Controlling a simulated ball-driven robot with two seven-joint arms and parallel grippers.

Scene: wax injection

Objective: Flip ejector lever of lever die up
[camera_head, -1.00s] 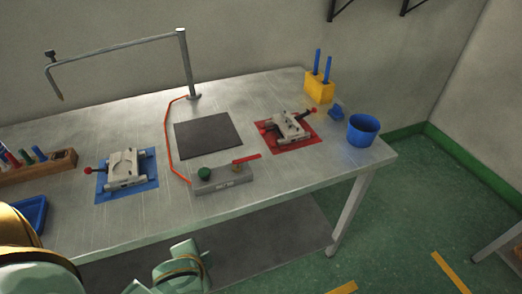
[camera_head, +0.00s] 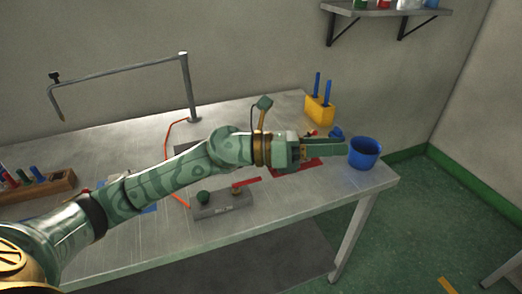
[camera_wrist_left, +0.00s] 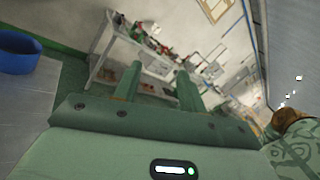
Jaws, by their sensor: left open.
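My left arm reaches across the table from the left in the head view. Its gripper (camera_head: 325,147) is over the red mat (camera_head: 312,164), apart from the bench top as far as I can tell. In the left wrist view the two fingers (camera_wrist_left: 157,88) are spread with nothing between them. The die on the red mat is almost wholly hidden behind the gripper; a small red knob (camera_head: 311,133) shows just above it. The other die, on the blue mat (camera_head: 150,208), is mostly hidden behind my forearm. The ejector lever's position cannot be made out. My right gripper is not in view.
A blue cup (camera_head: 364,153) stands close to the right of the gripper. A yellow holder (camera_head: 319,110) with blue tools is behind it. A grey box (camera_head: 222,204) with a green knob and red handle lies below the arm. A bent metal post (camera_head: 188,90) stands at the back.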

